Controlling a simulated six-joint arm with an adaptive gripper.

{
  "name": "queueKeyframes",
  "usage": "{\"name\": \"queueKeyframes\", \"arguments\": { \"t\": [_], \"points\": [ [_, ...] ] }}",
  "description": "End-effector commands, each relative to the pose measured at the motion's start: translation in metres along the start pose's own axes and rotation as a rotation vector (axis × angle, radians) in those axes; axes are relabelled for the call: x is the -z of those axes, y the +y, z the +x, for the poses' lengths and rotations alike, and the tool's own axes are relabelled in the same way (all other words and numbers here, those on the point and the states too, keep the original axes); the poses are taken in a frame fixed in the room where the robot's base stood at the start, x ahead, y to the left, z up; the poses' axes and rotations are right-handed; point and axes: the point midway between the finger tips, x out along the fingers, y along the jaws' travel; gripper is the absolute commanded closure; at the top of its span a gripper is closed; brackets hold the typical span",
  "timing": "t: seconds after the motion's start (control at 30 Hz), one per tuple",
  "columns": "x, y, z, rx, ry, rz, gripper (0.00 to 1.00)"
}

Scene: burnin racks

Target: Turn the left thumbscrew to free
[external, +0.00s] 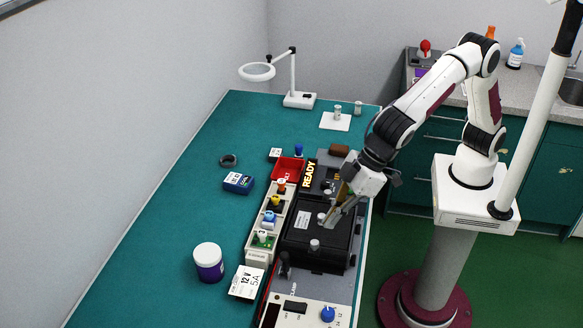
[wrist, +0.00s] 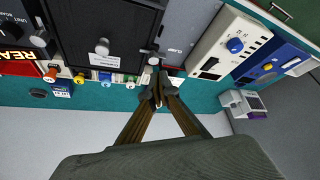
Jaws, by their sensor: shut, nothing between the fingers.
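A black box (external: 300,238) with a white label carries two pale thumbscrews. One thumbscrew (external: 314,245) is on its near part and the other (external: 322,217) is farther back. In the wrist view the thumbscrews show on the dark lid, one (wrist: 102,46) left of centre and one (wrist: 154,60) just beyond my fingertips. I cannot tell which one the task calls left. My gripper (external: 328,226) is shut and empty, pointing down over the box beside the farther thumbscrew. Its fingertips (wrist: 158,94) meet in the wrist view. Whether they touch anything is unclear.
A row of coloured jacks (external: 268,218) runs along the box's left side. A red tray (external: 288,170) and the READY sign (external: 309,174) lie behind. A power supply (external: 310,313) stands in front. A purple jar (external: 208,262) stands left. The teal table (external: 165,225) is mostly clear at left.

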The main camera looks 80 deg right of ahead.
Motion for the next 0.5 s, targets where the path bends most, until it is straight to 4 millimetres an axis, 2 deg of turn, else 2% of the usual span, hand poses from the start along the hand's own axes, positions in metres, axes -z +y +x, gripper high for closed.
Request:
{"name": "queueKeyframes", "arguments": {
  "t": [0.5],
  "points": [
    [-0.0054, 0.0003, 0.0090, -0.001, -0.002, -0.001, 1.00]
  ]
}}
